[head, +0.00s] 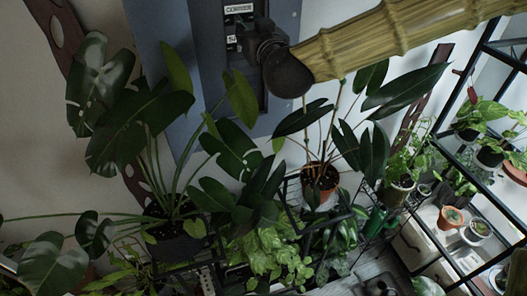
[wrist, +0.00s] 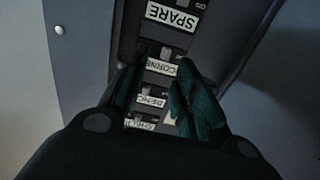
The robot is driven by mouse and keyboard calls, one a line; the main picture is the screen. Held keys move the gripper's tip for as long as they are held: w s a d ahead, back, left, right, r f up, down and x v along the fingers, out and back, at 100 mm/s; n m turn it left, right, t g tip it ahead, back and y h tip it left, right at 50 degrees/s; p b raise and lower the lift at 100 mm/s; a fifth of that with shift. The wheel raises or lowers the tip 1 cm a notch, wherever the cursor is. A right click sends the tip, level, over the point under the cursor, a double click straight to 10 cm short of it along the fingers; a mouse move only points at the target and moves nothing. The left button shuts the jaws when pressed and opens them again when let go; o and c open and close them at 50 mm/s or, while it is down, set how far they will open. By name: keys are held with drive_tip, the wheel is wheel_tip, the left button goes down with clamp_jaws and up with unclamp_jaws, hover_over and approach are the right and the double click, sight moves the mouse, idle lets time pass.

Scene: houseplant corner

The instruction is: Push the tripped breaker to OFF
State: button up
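The breaker panel (head: 210,70) is a blue-grey box on the wall at the top of the head view, with a dark breaker column. In the wrist view, the column carries upside-down labels: SPARE (wrist: 172,16), one reading like CORNER (wrist: 161,67), and one like BENCH (wrist: 153,102). A further label below is partly hidden. Small dark breakers sit beside the labels; I cannot tell which is tripped. My gripper (wrist: 164,60) has its dark teal fingers apart, on either side of the CORNER label, with nothing seen between them. In the head view my gripper (head: 264,32) is in front of the column.
A large-leaved plant (head: 125,120) stands left of and below the panel. A potted rubber-leaved plant (head: 320,178) stands below right. A black shelf rack (head: 455,150) with several pots is at the right. Leaves overlap the panel's lower part.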

drive_tip(key=b+v, duration=0.2)
drive_tip(key=v, duration=0.3)
wheel_tip(320, 180, down, 31)
drive_tip(key=s+d+g+b, duration=0.1)
drive_tip(key=s+g, duration=0.1)
drive_tip(key=g, duration=0.4)
drive_tip(key=shift+s+f+m, duration=0.2)
drive_tip(key=shift+s+m, duration=0.05)
drive_tip(key=shift+m, duration=0.05)
drive_tip(key=shift+d, duration=0.15)
idle(0.4)
drive_tip(key=s+d+f+g+h+b, duration=0.15)
drive_tip(key=s+f, duration=0.25)
drive_tip(key=f, duration=0.4)
drive_tip(key=s+d+f+m+g, duration=0.15)
drive_tip(key=s+f, duration=0.25)
drive_tip(key=f, duration=0.4)
drive_tip(key=s+d+f+g, duration=0.25)
drive_tip(key=s+f, duration=0.25)
drive_tip(key=f, duration=0.3)
drive_tip(key=s+d+f+g+h, duration=0.1)
drive_tip(key=s+d+f+g, duration=0.1)
drive_tip(key=s+d+f, duration=0.2)
drive_tip(key=s+d+f+m+g+h+b, duration=0.1)
drive_tip(key=s+d+f, duration=0.3)
drive_tip(key=s, duration=0.6)
drive_tip(key=s+d+f+g+h+b, duration=0.1)
drive_tip(key=s+d+f+g, duration=0.2)
drive_tip(key=s+d+f, duration=0.2)
drive_tip(key=s+f, duration=0.3)
